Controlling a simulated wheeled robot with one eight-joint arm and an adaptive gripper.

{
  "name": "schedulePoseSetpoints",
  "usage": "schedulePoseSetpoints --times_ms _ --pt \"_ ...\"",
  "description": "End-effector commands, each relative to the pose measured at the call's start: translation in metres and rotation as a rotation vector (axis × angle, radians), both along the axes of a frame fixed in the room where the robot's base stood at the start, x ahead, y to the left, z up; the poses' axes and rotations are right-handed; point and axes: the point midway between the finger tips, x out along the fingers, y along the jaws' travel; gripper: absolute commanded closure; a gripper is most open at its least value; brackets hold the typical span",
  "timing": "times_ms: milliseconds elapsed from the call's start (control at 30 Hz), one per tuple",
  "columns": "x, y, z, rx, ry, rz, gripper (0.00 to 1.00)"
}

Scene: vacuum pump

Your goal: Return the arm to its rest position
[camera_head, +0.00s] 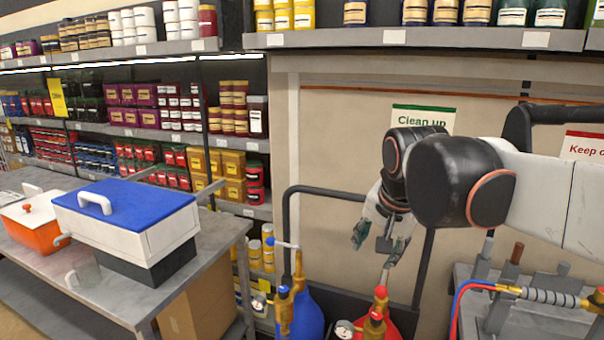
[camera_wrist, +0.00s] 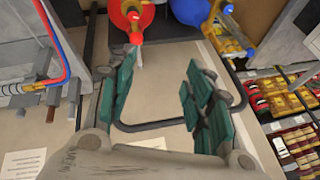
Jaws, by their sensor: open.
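My arm reaches in from the right in the head view. My gripper (camera_head: 380,240) hangs in front of the beige wall panel, above the red and blue cylinders. Its green-padded fingers are spread apart with nothing between them. In the wrist view my gripper (camera_wrist: 160,100) is also open and empty, with the wall panel and a dark tube rail behind it.
A red cylinder (camera_head: 393,330) and a blue cylinder (camera_head: 308,315) with brass valves stand below my gripper. A metal table (camera_head: 215,235) at left holds a blue-lidded cooler (camera_head: 130,215). Tools and red and blue hoses (camera_head: 470,290) are at lower right. Stocked shelves line the back.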

Motion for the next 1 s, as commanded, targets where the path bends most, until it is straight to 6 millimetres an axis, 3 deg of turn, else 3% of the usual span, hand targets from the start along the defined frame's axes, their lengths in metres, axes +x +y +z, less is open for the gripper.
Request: schedulePoseSetpoints --times_ms 33,300,500,700,1000 --pt "-0.02 -0.008 -0.013 -0.022 -0.014 0.043 0.53" --pt "-0.106 -0.036 -0.073 -0.174 -0.087 0.305 0.53" --pt "-0.153 -0.048 -0.12 -0.282 -0.13 0.462 0.53" --pt "-0.173 -0.052 -0.143 -0.338 -0.149 0.539 0.53" --pt "-0.174 -0.052 -0.145 -0.345 -0.152 0.548 0.53"
